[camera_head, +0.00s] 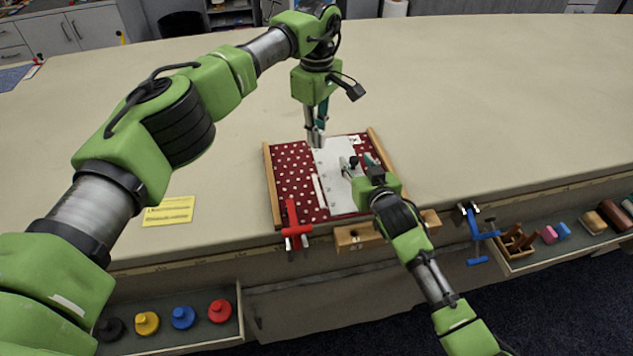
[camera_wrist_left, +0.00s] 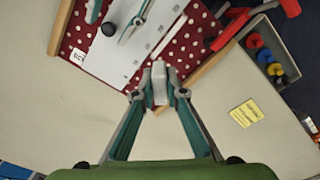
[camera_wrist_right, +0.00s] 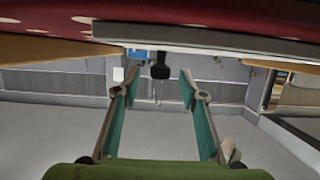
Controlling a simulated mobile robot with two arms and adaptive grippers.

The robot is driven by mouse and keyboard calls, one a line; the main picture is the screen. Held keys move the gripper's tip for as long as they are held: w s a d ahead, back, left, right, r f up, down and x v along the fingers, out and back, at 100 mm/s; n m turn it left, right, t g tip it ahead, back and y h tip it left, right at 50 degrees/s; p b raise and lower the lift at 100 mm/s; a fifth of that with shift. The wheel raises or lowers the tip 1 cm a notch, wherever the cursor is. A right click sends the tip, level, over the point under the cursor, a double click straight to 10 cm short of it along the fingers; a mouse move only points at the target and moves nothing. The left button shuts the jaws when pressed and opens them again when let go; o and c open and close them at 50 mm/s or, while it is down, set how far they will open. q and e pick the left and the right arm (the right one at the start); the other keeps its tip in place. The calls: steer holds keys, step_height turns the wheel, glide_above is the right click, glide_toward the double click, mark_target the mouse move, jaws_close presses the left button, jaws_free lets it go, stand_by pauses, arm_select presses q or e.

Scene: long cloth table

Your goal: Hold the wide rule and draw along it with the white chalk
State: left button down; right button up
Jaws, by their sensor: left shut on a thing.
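The wide rule (camera_head: 333,185) looks like a broad pale plate lying on a red, white-dotted cloth, with a black knob (camera_head: 353,161) on top. It also shows in the left wrist view (camera_wrist_left: 120,55). My right gripper (camera_wrist_right: 160,92) is open, its fingers apart with the knob (camera_wrist_right: 160,66) between and beyond them; contact is not visible. My left gripper (camera_head: 316,143) is above the far edge of the cloth. In the left wrist view it (camera_wrist_left: 159,88) is shut on a short whitish piece, seemingly the white chalk (camera_wrist_left: 159,80).
The dotted cloth (camera_head: 290,160) lies between wooden side strips on the table. A thin white strip (camera_head: 319,190) lies left of the rule. A red clamp (camera_head: 295,232) and blue clamp (camera_head: 476,235) sit at the front edge. A yellow note (camera_head: 169,211) lies left.

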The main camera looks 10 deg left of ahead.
steer(key=v, duration=1.2)
